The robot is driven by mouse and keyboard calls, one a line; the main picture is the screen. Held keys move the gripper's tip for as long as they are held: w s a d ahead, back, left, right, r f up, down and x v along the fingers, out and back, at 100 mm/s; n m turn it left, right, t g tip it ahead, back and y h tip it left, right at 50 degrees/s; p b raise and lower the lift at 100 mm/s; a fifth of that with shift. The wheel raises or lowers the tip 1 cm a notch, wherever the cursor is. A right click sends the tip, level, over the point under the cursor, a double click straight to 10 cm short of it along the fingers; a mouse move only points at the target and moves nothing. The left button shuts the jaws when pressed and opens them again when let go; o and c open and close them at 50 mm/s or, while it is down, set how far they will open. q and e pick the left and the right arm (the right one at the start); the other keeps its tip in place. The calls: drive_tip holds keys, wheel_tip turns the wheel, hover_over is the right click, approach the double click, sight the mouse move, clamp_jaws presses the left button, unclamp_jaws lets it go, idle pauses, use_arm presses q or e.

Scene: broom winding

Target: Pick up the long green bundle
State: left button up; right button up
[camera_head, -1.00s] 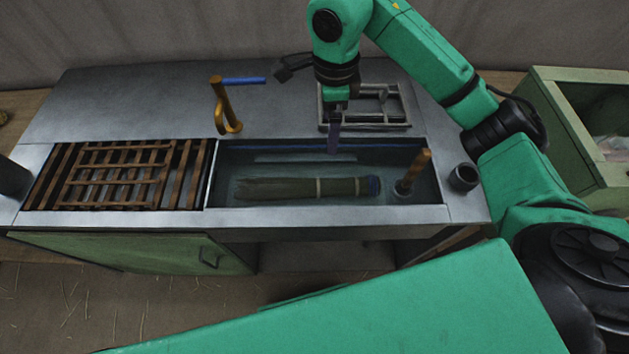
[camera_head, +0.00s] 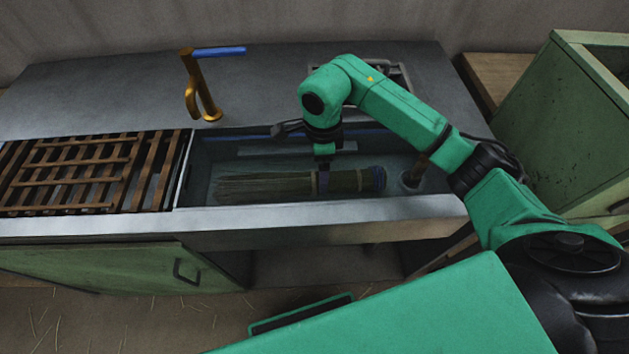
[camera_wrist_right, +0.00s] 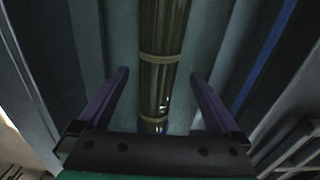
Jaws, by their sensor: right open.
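The long green bundle (camera_head: 270,186) lies lengthwise in the sink basin (camera_head: 420,208), its loose strands to the left and its blue-banded end to the right. My right gripper (camera_head: 322,185) is over the bundle, right of its middle, pointing down. In the right wrist view the bundle (camera_wrist_right: 162,35) with its pale bands runs between the two open fingers of the right gripper (camera_wrist_right: 158,90), with a gap on each side. I cannot tell how far the fingertips reach down beside it. My left gripper is not in view.
A brass faucet (camera_head: 196,85) with a blue lever stands behind the basin. A brown slatted rack (camera_head: 75,170) lies to the left. A metal frame (camera_head: 390,74) sits on the counter behind my arm. A green cabinet (camera_head: 560,120) stands at the right.

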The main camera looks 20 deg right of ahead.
wheel_tip(320, 180, down, 6)
drive_tip(key=shift+s+r+p, duration=0.1)
drive_tip(key=shift+r+p, duration=0.05)
drive_tip(key=shift+p, duration=0.3)
drive_tip(key=c, duration=1.5)
wheel_tip(320, 180, up, 20)
drive_tip(key=shift+p, duration=0.3)
